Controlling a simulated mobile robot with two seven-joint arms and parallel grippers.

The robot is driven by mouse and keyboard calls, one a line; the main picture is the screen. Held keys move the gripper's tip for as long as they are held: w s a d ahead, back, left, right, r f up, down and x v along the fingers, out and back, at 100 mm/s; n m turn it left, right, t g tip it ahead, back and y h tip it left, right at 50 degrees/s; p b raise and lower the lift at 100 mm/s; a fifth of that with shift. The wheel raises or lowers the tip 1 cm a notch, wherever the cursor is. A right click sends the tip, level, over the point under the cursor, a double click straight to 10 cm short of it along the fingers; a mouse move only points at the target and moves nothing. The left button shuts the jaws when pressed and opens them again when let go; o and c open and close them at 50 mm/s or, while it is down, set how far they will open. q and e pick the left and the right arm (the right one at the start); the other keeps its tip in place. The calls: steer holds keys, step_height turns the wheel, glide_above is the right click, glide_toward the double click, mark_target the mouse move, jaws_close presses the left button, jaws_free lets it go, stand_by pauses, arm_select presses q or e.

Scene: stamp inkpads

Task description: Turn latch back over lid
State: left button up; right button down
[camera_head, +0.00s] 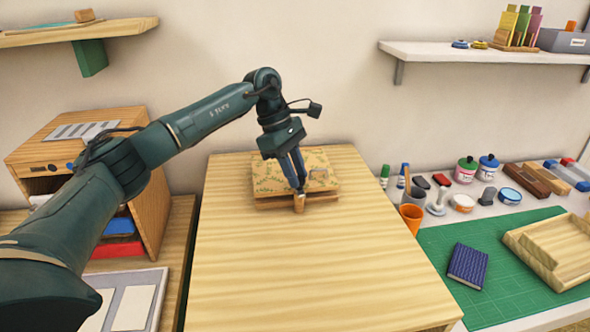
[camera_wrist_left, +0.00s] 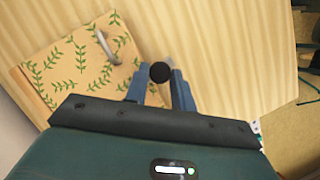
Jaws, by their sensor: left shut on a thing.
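The box with a leaf-patterned lid (camera_head: 268,175) lies at the far part of the table; its lid also shows at the left in the wrist view (camera_wrist_left: 75,72). A pale curved metal piece (camera_wrist_left: 109,47) lies at the lid's edge; I cannot tell if it is the latch. My left gripper (camera_head: 299,189) points down at the front edge of the box. It is shut on a small piece with a round dark end (camera_wrist_left: 160,72). In the head view a small wooden part (camera_head: 299,206) shows under the fingertips. My right gripper is not in view.
The wooden table (camera_head: 310,265) is bare in front of the box. To the right, a green mat (camera_head: 445,245) holds a blue notebook (camera_head: 468,265) and a wooden tray (camera_head: 550,272). A wooden cabinet (camera_head: 155,215) stands left.

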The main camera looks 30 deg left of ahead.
arm_select(q)
steer(key=shift+m+g, duration=0.3)
steer(key=shift+m, duration=0.5)
steer(key=o, duration=1)
steer(key=shift+r, duration=0.1)
steer(key=v, duration=1.3)
steer(key=shift+w, duration=0.1)
